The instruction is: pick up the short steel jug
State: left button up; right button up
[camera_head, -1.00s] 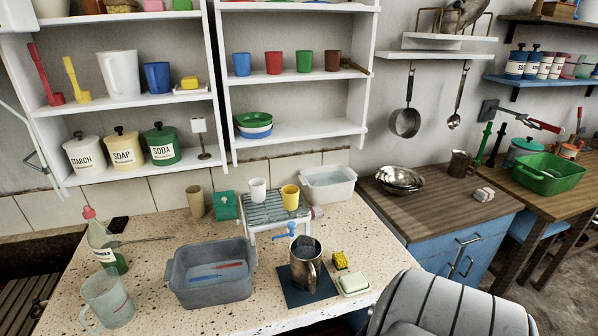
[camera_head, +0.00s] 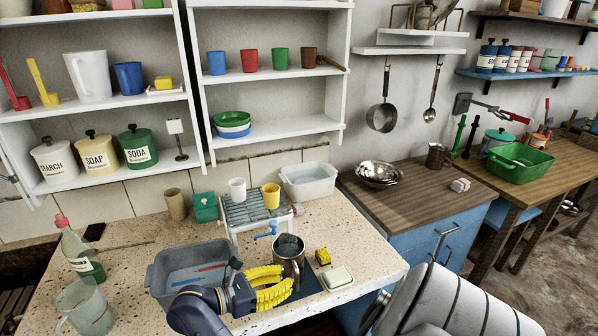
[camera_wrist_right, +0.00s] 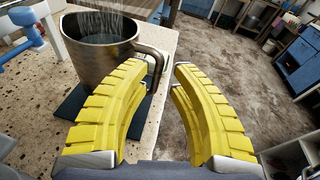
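A steel jug (camera_head: 291,248) stands upright on a dark mat on the speckled stone top; in the right wrist view the jug (camera_wrist_right: 97,62) fills the upper left, its handle toward my fingers. A second, smaller-looking metal jug (camera_head: 438,157) stands on the wooden counter to the right. My right gripper (camera_head: 284,283), with yellow ribbed fingers, is just in front of the first jug. In the right wrist view my right gripper (camera_wrist_right: 161,68) is open, the handle's end close to the left fingertip; I cannot tell if they touch. My left gripper is not in view.
A grey basin (camera_head: 163,263) stands left of the jug. A yellow sponge (camera_head: 322,256) and a soap dish (camera_head: 338,279) lie to its right. A clear measuring jug (camera_head: 85,312) is at front left.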

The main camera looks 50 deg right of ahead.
aim_at(297, 288)
jog(key=shift+s+d+f+m+t+y, duration=0.1)
jog(key=shift+s+d+f+m+y, duration=0.25)
jog(key=shift+d+f, duration=0.35)
jog(key=shift+s+d+f+m+t+y, duration=0.1)
jog(key=shift+s+d+f+y, duration=0.1)
jog(key=shift+d+f+y, duration=0.4)
jog(key=shift+s+d+f+m+t+y, duration=0.1)
jog(key=shift+s+d+f+m+y, duration=0.15)
jog(key=shift+d+f, duration=0.55)
jog(key=shift+d+r, duration=0.15)
jog(key=shift+c, duration=0.4)
grip_shut()
